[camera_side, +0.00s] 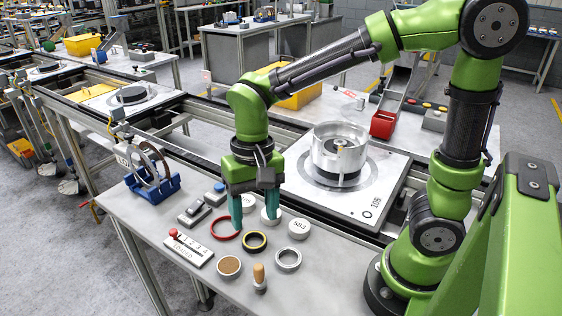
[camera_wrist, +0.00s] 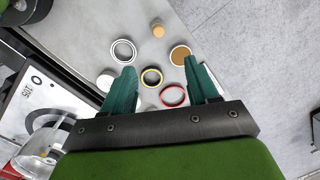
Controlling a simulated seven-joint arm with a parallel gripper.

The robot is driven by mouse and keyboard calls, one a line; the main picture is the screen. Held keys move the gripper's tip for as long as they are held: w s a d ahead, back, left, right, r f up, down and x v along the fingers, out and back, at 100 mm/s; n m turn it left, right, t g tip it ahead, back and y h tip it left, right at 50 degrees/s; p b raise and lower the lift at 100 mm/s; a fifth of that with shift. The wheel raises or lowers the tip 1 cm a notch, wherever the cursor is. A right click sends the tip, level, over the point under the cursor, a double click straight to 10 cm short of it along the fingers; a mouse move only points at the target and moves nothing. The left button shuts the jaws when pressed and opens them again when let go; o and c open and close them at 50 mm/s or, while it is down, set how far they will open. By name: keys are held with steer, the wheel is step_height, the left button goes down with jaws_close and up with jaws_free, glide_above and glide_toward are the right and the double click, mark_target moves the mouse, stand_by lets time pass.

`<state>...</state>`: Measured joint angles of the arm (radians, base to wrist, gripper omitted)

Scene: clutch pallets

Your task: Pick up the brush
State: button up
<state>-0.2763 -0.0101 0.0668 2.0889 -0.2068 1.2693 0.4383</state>
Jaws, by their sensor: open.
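The brush (camera_side: 259,277) appears to be the small upright item with a tan wooden handle and pale base, near the front edge of the grey table. Its handle also shows in the wrist view (camera_wrist: 158,31), top centre, beyond my fingertips. My gripper (camera_side: 253,216) points down over the table, behind the brush in the side view and apart from it. Its two teal fingers are spread, with nothing held between them; they also show in the wrist view (camera_wrist: 160,68).
Around my fingers lie a red ring (camera_side: 225,229), a black-and-yellow ring (camera_side: 254,241), a silver ring (camera_side: 288,259), a tin with brown contents (camera_side: 229,266) and a white tin (camera_side: 298,228). A lever box (camera_side: 189,249) and blue rack (camera_side: 153,187) stand left. A pallet (camera_side: 365,203) carries a metal housing (camera_side: 339,153).

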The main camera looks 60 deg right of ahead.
steer(key=m, duration=0.2)
glide_above(260, 281)
steer(key=w+d, duration=0.1)
steer(key=d, duration=0.1)
steer(key=shift+g, duration=0.4)
steer(key=f, duration=1)
steer(key=shift+w+a+f, duration=0.1)
steer(key=shift+a+f, duration=0.15)
steer(key=shift+f, duration=0.1)
steer(key=shift+s+a+f, duration=0.1)
steer(key=shift+a+f, duration=0.05)
steer(key=shift+f, duration=0.75)
steer(key=shift+s+a+f, duration=0.15)
steer(key=shift+f, duration=0.75)
steer(key=shift+s+a+f, duration=0.1)
steer(key=shift+a+f, duration=0.05)
steer(key=shift+f, duration=0.75)
